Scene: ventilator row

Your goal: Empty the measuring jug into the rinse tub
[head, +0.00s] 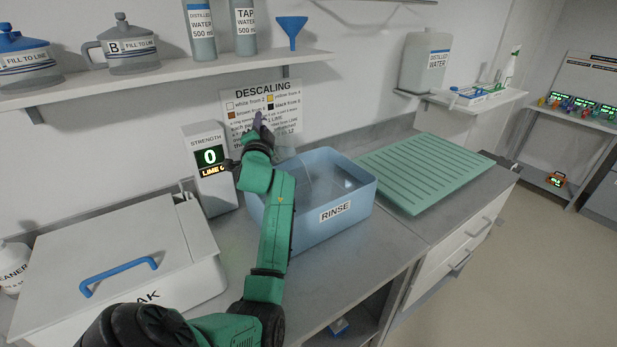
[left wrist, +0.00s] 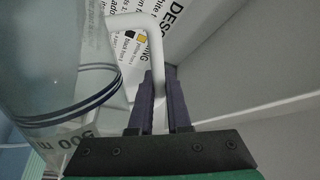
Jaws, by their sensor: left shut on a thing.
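The blue rinse tub (head: 300,232), labelled RINSE, stands on the grey counter. Its inside looks pale and see-through. My left gripper (head: 258,124) is raised over the tub's back left corner, in front of the wall sign. In the left wrist view, the left gripper's fingers (left wrist: 161,108) are shut on the white handle (left wrist: 154,50) of the clear measuring jug (left wrist: 40,62). The jug has blue rings and a 500 mark, and fills the left of that view. In the head view I cannot make out the jug clearly, so its tilt and contents are unclear. My right gripper is not in view.
A strength meter (head: 208,170) reading 0 stands left of the tub. A lidded white soak box (head: 180,275) is at front left. A green ribbed drainer (head: 425,170) lies right of the tub. A shelf (head: 160,83) with bottles, jugs and a blue funnel (head: 292,27) hangs above.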

